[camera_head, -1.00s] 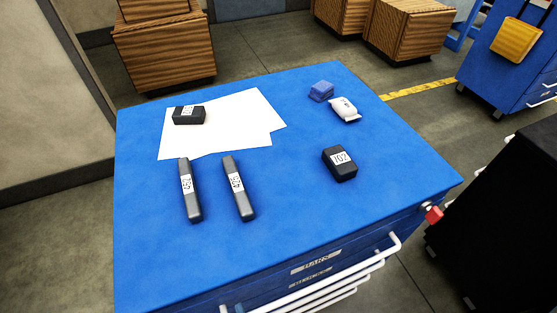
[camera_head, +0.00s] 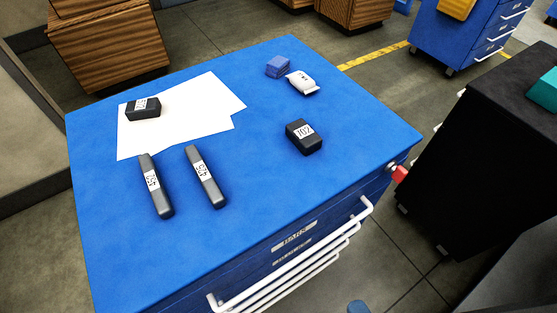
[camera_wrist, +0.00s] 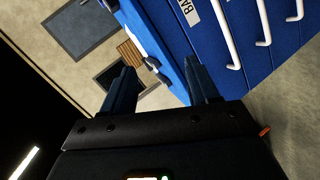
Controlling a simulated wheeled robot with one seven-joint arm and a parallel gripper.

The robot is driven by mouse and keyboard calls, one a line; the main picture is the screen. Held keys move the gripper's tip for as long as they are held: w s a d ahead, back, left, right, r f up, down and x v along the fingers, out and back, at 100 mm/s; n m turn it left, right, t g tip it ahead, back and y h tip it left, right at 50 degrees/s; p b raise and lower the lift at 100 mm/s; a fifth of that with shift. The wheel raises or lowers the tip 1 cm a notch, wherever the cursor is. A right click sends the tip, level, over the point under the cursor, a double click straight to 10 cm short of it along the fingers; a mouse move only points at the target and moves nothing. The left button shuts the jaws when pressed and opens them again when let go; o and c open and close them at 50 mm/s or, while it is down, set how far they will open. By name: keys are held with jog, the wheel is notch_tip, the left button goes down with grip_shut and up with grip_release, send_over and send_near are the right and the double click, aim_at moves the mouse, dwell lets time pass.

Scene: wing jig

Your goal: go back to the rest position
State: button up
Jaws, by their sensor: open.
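My gripper (camera_wrist: 160,82) shows in the wrist view with its two dark fingers apart and nothing between them. It is beside the blue drawer cabinet, whose front and white handles (camera_wrist: 228,38) show at the upper right, tilted. In the head view the blue cabinet top (camera_head: 240,250) fills the middle. My gripper cannot be made out in the head view.
On the cabinet lie two long grey blocks (camera_head: 155,186) (camera_head: 206,177), a black block (camera_head: 143,108) on white paper (camera_head: 205,95), a black block marked 102 (camera_head: 304,137), a blue block (camera_head: 278,67) and a white packet (camera_head: 303,83). A black cabinet (camera_head: 480,170) stands right.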

jog(key=s+d+r+m+t+h, duration=0.1)
jog(key=s+d+r+m+h, duration=0.1)
jog(key=d+m, duration=0.3)
jog(key=s+d+r+m+t+h, duration=0.1)
jog(key=s+d+r+m, duration=0.3)
jog(key=m, duration=0.8)
jog(key=shift+s+d+r+m+t+h, duration=0.35)
jog(key=shift+d+r+h, duration=0.2)
jog(key=shift+h, duration=0.35)
